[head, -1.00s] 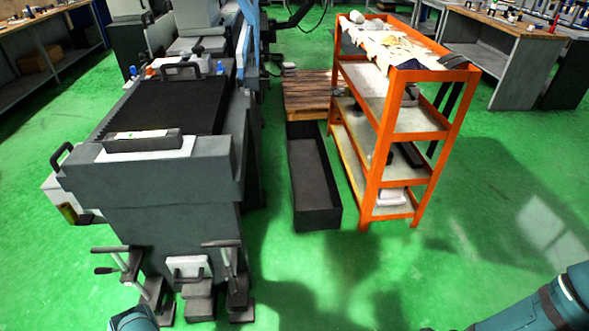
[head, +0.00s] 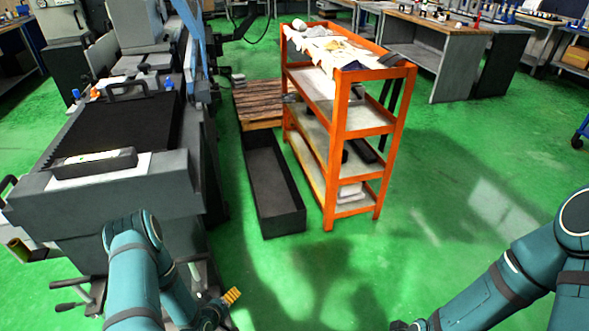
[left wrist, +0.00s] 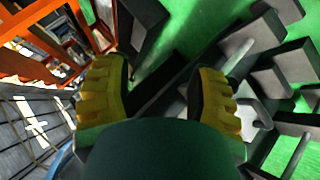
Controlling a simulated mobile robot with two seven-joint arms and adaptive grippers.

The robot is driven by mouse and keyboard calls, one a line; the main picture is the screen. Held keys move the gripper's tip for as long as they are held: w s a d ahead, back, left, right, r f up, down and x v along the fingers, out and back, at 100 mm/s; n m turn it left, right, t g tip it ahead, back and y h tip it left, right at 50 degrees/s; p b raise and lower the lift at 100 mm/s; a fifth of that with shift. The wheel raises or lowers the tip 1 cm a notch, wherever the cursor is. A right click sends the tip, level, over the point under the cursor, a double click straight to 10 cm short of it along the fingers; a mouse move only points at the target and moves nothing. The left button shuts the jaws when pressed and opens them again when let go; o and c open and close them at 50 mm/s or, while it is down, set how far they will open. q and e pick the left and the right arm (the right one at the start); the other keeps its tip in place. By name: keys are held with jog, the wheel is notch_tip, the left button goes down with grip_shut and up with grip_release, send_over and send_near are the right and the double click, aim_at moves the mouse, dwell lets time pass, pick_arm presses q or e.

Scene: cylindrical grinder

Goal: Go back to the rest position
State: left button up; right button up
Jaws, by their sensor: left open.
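My left gripper (head: 230,297) shows low in the head view, at the end of my teal left arm, in front of the grinder (head: 110,195). In the left wrist view its two yellow ribbed fingers (left wrist: 162,95) stand wide apart with nothing between them. Dark grey machine parts (left wrist: 240,45) and green floor lie beyond them, and I cannot tell how far off they are. My right arm comes in at the lower right of the head view. Only a small dark part of its end (head: 402,325) shows at the bottom edge, and its fingers cannot be made out.
An orange shelf (head: 338,130) stands right of the grinder, with cloths on top. A long black bin (head: 268,190) and a wooden pallet (head: 258,103) lie between them. Workbenches (head: 440,55) stand at the back. The green floor (head: 470,190) on the right is clear.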

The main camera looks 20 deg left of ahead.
pick_arm(q)
jog(key=d+r+m+g+h, duration=0.1)
jog(key=d+r+m+g, duration=0.15)
jog(key=d+r, duration=0.4)
jog(key=d+r+m+g+h, duration=0.2)
jog(key=d+r+m, duration=0.15)
jog(key=d, duration=0.55)
jog(key=s+d+r+m+g, duration=0.3)
jog(key=s+d+r+g, duration=0.1)
jog(key=s+d+r, duration=0.3)
jog(key=s+d, duration=0.2)
jog(key=shift+s+d+r+m+h, duration=0.2)
jog(key=shift+s+d+m+h, duration=0.1)
jog(key=shift+h, duration=0.1)
jog(key=shift+c, duration=1)
jog(key=shift+a, duration=0.15)
